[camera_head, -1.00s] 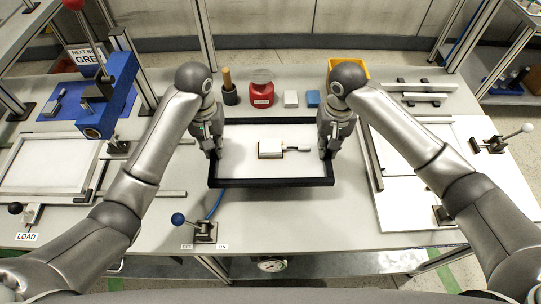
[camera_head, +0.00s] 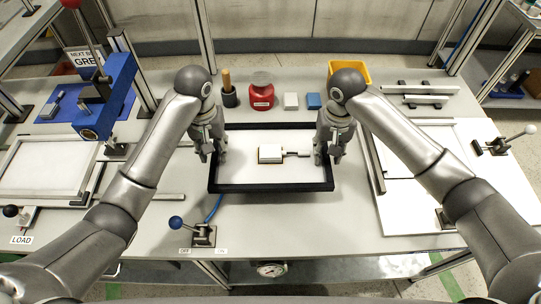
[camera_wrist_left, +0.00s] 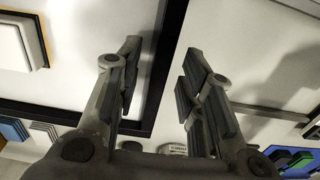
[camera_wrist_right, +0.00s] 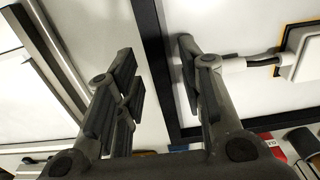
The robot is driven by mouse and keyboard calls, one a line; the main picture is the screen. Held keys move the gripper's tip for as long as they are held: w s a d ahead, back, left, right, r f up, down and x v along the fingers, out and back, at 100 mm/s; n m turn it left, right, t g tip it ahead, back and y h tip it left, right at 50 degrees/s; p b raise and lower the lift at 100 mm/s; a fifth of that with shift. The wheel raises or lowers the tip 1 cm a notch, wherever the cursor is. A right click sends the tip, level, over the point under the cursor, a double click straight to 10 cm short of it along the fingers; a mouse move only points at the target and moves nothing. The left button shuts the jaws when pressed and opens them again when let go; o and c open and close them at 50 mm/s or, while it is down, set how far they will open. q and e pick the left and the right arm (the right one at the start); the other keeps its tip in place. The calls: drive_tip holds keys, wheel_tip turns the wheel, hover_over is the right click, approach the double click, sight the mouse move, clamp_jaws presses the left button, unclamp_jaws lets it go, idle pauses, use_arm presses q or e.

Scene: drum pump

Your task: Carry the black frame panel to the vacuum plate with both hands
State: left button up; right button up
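The black frame panel (camera_head: 270,187) lies flat at the middle of the bench, around a white surface (camera_head: 240,145). I cannot tell whether this white is a panel sheet or the vacuum plate. My left gripper (camera_head: 212,157) is at the panel's left side. In the left wrist view its fingers (camera_wrist_left: 165,85) are apart on either side of the black bar (camera_wrist_left: 165,60). My right gripper (camera_head: 326,159) is at the right side. In the right wrist view its fingers (camera_wrist_right: 157,85) are also apart, with the bar (camera_wrist_right: 152,45) between them.
A white block with a handle (camera_head: 271,154) sits inside the frame. A blue-knobbed lever (camera_head: 203,234) with a blue hose stands in front. A blue press (camera_head: 105,97) stands at left.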

use_arm(q)
wheel_tip(320, 180, up, 11)
drive_tip(key=shift+r, duration=0.15)
use_arm(e)
wheel_tip(320, 180, up, 12)
idle(0.7)
